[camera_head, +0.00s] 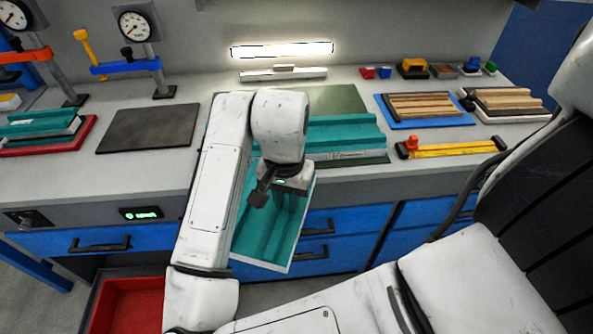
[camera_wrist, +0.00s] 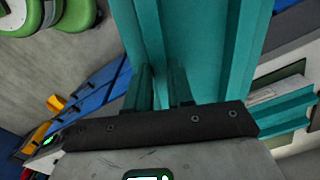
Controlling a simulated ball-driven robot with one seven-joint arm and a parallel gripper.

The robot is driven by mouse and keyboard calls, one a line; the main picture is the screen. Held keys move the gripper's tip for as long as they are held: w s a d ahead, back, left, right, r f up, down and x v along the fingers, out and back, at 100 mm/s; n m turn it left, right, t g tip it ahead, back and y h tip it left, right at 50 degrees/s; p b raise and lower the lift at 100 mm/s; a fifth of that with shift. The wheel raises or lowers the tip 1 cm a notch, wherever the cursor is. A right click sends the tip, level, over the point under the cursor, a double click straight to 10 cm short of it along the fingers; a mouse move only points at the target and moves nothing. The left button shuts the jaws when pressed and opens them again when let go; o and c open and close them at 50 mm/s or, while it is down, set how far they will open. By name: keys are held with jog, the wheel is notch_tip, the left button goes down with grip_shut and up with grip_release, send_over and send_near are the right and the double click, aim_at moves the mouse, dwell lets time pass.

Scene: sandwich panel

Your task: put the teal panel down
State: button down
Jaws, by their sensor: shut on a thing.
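The teal panel (camera_head: 288,218), a ribbed piece with a pale edge, hangs tilted in front of the workbench's blue drawers, partly hidden by my arm. My gripper (camera_head: 265,187) is shut on it near its upper part. In the wrist view the panel (camera_wrist: 205,45) runs up from between and beside the fingers of my gripper (camera_wrist: 160,88). A second teal piece (camera_head: 345,135) lies on a dark green mat (camera_head: 338,97) on the bench, behind my wrist; my arm hides its left part.
A bare dark plate (camera_head: 150,128) lies left of my arm. A red tray (camera_head: 78,143) with teal and grey pieces is at far left. A blue tray (camera_head: 455,119) with wooden strips and a yellow bar clamp (camera_head: 455,150) are at right. A red bin (camera_head: 130,300) stands below.

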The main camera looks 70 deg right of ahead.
jog(key=w+a+f+n, duration=1.2)
jog(key=w+a+n, duration=0.3)
jog(key=a+n, duration=0.1)
jog(key=shift+w+f+n, duration=0.2)
jog(key=shift+f+n, duration=0.05)
jog(key=shift+n, duration=0.05)
